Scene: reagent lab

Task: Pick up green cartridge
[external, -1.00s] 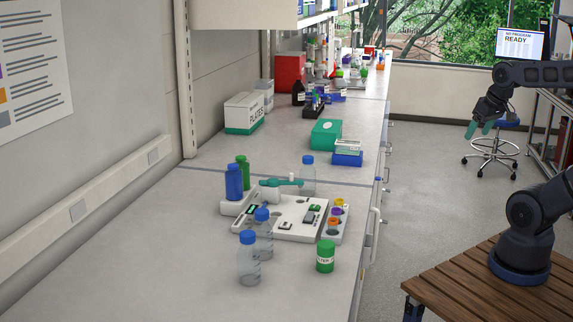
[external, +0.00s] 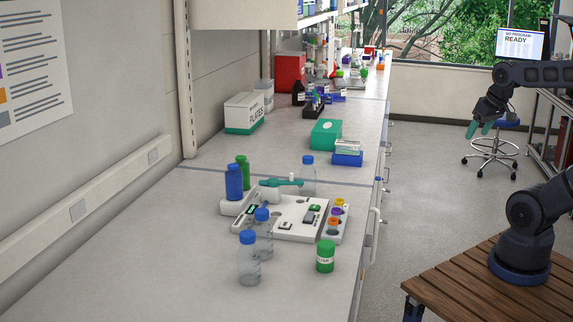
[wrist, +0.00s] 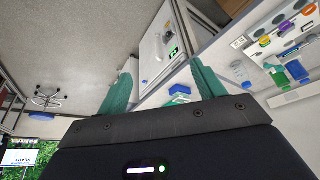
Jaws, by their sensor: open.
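Two green things stand by the white device (external: 290,215) on the bench in the external view. One is a tall green bottle-shaped container (external: 243,172) beside a similar blue one (external: 233,182). The other is a short, wide green container (external: 325,257) with a pale label, nearer the front. I cannot tell for certain which is the green cartridge. My gripper (external: 478,130) is to the right of the bench, over the floor and well away from both. Its teal fingers are apart and empty; they also show in the wrist view (wrist: 161,68).
Clear blue-capped bottles (external: 248,260) stand in front of the device. A green box (external: 326,134) and a blue box (external: 347,158) stand farther back. A wheeled stool (external: 493,152) is on the floor. The near-left bench top is clear.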

